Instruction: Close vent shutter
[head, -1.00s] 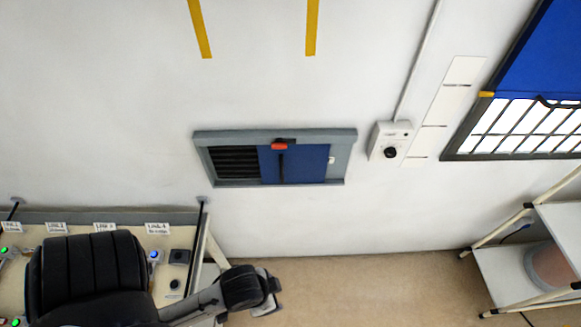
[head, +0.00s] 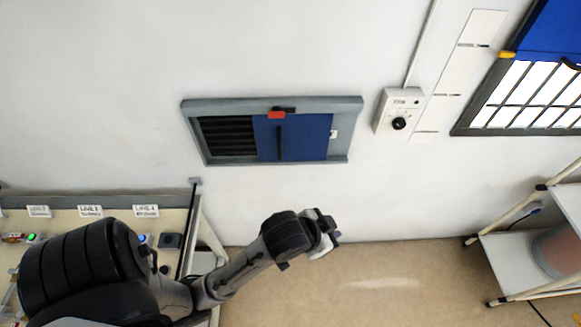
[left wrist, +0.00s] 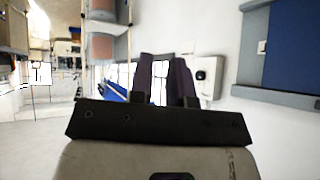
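The vent (head: 357,106) is a grey frame on the white wall in the head view. Its blue shutter panel (head: 306,137) covers the right part of the opening, and dark slats (head: 228,138) show at the left. A thin black vertical handle (head: 279,143) is on the panel, with a red tab (head: 277,115) at the top rail. My left gripper (head: 328,233) is below the vent, apart from it. In the left wrist view its two dark fingers (left wrist: 166,78) stand apart with nothing between them, and the blue panel (left wrist: 292,50) shows at the right. My right gripper is out of view.
A white control box (head: 398,110) with a black knob is right of the vent. A barred window (head: 525,100) and a shelf rack (head: 510,262) are farther right. A panel bench (head: 70,226) is at lower left. The wall in front of the vent is clear.

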